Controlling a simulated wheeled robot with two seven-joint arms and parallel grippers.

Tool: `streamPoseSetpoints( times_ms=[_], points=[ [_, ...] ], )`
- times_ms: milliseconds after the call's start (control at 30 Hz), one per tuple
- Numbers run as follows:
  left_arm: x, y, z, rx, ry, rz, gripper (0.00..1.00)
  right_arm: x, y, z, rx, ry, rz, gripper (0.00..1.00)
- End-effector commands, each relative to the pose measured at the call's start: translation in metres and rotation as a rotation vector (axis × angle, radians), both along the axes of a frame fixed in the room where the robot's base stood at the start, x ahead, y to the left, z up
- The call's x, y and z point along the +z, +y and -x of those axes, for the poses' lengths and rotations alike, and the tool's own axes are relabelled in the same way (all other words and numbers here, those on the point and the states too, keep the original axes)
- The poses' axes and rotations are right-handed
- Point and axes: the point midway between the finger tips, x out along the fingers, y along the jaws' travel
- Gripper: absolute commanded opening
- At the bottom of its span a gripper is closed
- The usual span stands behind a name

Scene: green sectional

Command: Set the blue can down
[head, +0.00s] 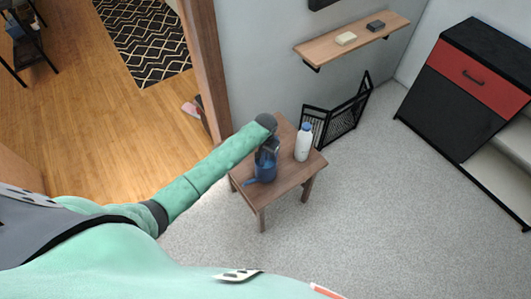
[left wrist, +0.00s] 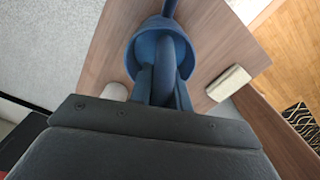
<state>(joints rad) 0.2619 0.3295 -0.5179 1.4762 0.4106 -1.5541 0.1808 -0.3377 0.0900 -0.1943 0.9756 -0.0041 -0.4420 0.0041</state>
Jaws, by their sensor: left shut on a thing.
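The blue can (head: 265,171), a watering can with a spout, is over the small wooden table (head: 290,172) in the head view. My left gripper (head: 268,146) is above it and shut on its handle. In the left wrist view, the dark fingers (left wrist: 163,88) close around the handle of the blue can (left wrist: 143,48), and its spout points to the top of the picture. The can looks upright and low over the tabletop. I cannot tell whether its base touches the wood. My right gripper is not in view.
A white bottle (head: 303,144) with a blue cap stands right of the can on the table. A cream block (left wrist: 228,83) lies beside the can in the left wrist view. A black wire rack (head: 345,118) stands behind. A wall shelf (head: 350,42) hangs above. Bare tabletop is scarce.

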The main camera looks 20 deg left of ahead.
Motion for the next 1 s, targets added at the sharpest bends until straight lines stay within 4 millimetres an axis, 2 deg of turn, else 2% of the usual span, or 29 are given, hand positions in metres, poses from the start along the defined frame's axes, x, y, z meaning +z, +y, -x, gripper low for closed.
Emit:
streamPoseSetpoints(
  times_ms=[267,300,400,767,900,1000],
  points=[
    [-0.001,0.0,-0.001,0.0,-0.001,0.0,0.0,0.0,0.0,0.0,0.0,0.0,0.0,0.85],
    [-0.002,0.0,0.0,0.0,0.0,0.0,0.23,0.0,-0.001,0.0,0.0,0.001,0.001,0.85],
    [-0.002,0.0,0.0,0.0,0.0,0.0,0.41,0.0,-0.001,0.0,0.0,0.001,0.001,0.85],
    [0.001,0.0,0.0,0.0,0.0,0.0,0.41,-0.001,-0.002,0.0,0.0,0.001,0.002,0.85],
    [0.015,0.0,-0.001,0.001,-0.002,0.001,0.41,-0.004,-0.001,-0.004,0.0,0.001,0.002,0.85],
    [0.032,0.001,-0.001,0.001,-0.003,0.001,0.41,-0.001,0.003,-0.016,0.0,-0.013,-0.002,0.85]
  ],
)
